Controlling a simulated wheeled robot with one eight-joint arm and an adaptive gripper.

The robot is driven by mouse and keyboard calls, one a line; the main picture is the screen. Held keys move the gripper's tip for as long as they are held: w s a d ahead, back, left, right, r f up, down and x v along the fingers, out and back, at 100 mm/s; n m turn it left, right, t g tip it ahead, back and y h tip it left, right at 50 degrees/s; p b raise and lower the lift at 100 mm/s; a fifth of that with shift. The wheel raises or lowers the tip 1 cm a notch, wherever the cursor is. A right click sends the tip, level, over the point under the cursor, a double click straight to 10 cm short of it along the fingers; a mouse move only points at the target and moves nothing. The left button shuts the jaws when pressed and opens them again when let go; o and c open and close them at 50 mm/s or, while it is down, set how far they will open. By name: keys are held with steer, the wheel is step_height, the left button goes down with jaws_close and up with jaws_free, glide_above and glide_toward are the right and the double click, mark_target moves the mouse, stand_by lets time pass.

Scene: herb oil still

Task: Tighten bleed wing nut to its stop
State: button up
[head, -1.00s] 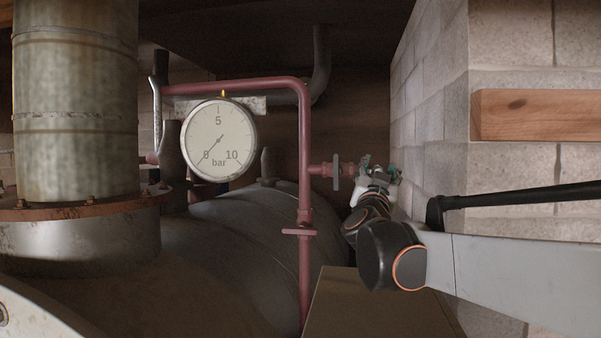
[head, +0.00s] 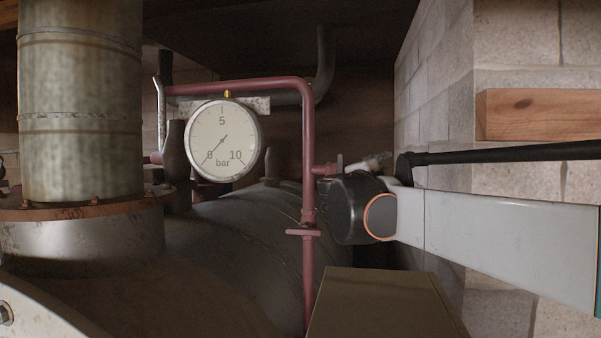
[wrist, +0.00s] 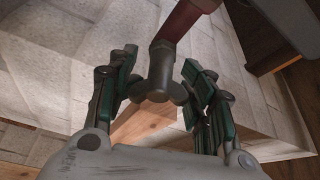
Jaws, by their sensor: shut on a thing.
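In the wrist view the bleed wing nut (wrist: 160,77) is a dull grey-brown piece with two rounded lobes, at the end of a red pipe (wrist: 186,20). My gripper (wrist: 160,90) is shut on it, one green-padded finger on each side of the lobes.
The pressure gauge (head: 223,140) hangs left of the upright pipe, its needle pointing near 0. A block wall (head: 440,110) with a wooden beam (head: 535,115) stands close on the right. A brown box (head: 385,305) is below my arm. The grey tank (head: 240,240) lies behind.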

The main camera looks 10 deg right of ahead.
steer(key=m, duration=0.1)
steer(key=m+g, duration=0.1)
steer(key=m, duration=0.1)
steer(key=m+y+p, duration=0.1)
steer(key=m, duration=0.1)
steer(key=shift+w+a+r+g, duration=0.15)
steer(key=shift+r+g, duration=0.1)
steer(key=shift+g, duration=0.15)
steer(key=shift+m+y, duration=0.3)
steer(key=shift+m, duration=0.1)
steer(key=o, duration=0.8)
steer(key=shift+o, duration=1.2)
steer(key=shift+s+a, duration=0.1)
steer(key=shift+s, duration=0.2)
steer(key=shift+f, duration=0.1)
